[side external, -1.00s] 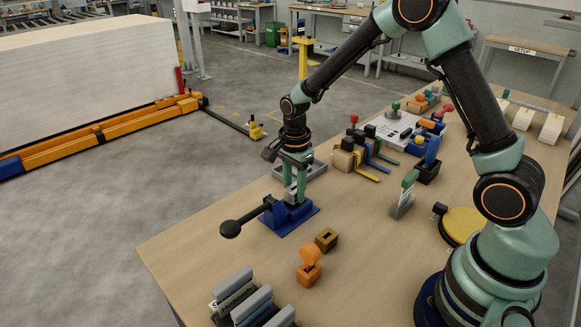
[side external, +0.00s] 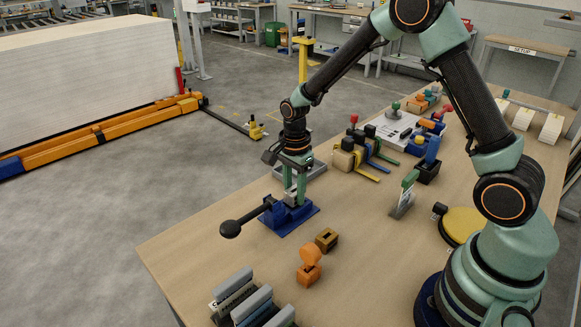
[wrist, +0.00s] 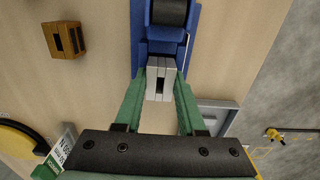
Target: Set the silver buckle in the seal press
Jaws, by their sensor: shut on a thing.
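The blue seal press (side external: 291,217) stands on the bench, its black-knobbed lever reaching out to the left; its blue body (wrist: 192,25) also fills the top middle of the wrist view. My gripper (side external: 291,196) points down over the press, its green fingers shut on the silver buckle (wrist: 160,78). The buckle is a light grey block with a dark slot, held between the fingertips (wrist: 160,82) at the near end of the press body. The fingers partly hide it in the side view. I cannot tell whether it touches the press.
A brass-coloured slotted block (side external: 326,239) and an orange stamp-like piece (side external: 310,264) stand in front of the press. A grey tray (side external: 312,170) lies behind it. Tools with coloured handles (side external: 362,157) lie further back.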

